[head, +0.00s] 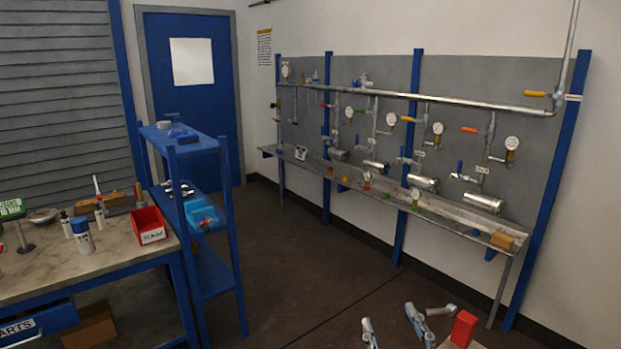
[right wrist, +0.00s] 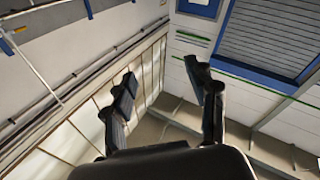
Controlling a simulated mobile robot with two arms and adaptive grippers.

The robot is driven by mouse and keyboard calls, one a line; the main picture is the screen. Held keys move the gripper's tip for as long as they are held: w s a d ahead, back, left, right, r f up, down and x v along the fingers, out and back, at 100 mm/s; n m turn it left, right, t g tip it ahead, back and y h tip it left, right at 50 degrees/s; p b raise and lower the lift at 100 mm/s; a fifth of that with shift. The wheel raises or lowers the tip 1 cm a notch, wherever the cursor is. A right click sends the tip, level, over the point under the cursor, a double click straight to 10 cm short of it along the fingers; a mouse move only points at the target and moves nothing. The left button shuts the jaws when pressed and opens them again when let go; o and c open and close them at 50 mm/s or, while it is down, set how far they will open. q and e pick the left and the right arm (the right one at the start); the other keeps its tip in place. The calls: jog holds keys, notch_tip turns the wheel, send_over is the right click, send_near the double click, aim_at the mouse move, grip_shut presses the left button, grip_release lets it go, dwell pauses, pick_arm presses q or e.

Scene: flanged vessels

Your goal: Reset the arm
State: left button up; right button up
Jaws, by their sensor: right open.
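My right gripper (right wrist: 162,82) is open in the right wrist view. Its two dark fingers stand well apart, and nothing shows between them. Behind them are a wall, the floor and a slatted shutter, all some way off. In the head view, grey finger-like shapes (head: 417,326) rise at the bottom edge, partly cut off; I cannot tell how much of this is my right gripper. My left gripper is not in view.
A wall rig with gauges and a long pipe (head: 440,98) stands along the right, above a metal trough (head: 400,198). A workbench (head: 60,275) and blue shelf (head: 205,255) stand left. A red block (head: 464,328) is at the bottom right. The middle floor (head: 300,270) is clear.

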jog(key=s+d+f+m+g+h, duration=0.2)
jog(key=s+d+f+g, duration=0.15)
jog(key=f, duration=0.55)
jog(key=s+d+f+m+g+h, duration=0.25)
jog(key=f+g, duration=0.25)
jog(key=f, duration=0.3)
jog(key=s+d+f+g+y, duration=0.1)
jog(key=s+f+g, duration=0.3)
jog(key=s+f, duration=0.3)
jog(key=s+d+f+g, duration=0.1)
jog(key=s+f+g, duration=0.3)
jog(key=s, duration=0.5)
notch_tip(320, 180, down, 27)
jog(key=s+g, duration=0.1)
jog(key=s, duration=0.1)
jog(key=s+d+f+n+g, duration=0.1)
jog(key=s+d+f, duration=0.1)
jog(key=s+f, duration=1.3)
jog(key=shift+s+d+f, duration=0.25)
jog(key=shift+s, duration=0.6)
jog(key=shift+c, duration=0.4)
